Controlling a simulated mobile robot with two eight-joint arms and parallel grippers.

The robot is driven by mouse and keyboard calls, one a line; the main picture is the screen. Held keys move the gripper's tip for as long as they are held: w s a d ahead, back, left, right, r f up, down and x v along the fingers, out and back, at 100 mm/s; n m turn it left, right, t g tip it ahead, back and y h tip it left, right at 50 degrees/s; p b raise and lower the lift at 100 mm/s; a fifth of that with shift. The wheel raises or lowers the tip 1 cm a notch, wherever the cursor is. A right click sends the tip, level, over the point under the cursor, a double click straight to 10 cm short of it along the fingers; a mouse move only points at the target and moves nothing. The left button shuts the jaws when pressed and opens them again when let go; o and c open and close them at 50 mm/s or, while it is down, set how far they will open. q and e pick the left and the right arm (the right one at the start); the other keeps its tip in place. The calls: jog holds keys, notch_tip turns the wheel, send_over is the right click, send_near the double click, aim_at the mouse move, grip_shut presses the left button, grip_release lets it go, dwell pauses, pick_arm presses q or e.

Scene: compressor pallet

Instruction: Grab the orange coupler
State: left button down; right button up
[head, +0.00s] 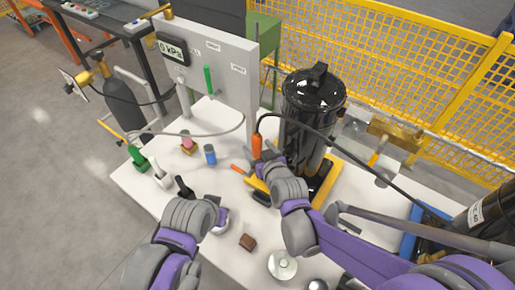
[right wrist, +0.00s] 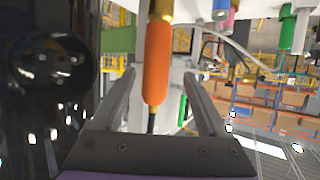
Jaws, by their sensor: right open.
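My right gripper (head: 252,172) is open, just below the coupler in the head view.
Green (head: 138,160), pink (head: 187,145) and blue (head: 210,155) fittings stand left of the coupler. A brown block (head: 247,242) lies near the front. A yellow fence (head: 400,70) stands behind.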

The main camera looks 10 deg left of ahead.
jog(key=x, duration=0.6)
jog(key=shift+w+d+f+b, duration=0.1)
jog(key=shift+d+b, duration=0.15)
jog(key=shift+b, duration=0.05)
grip_shut()
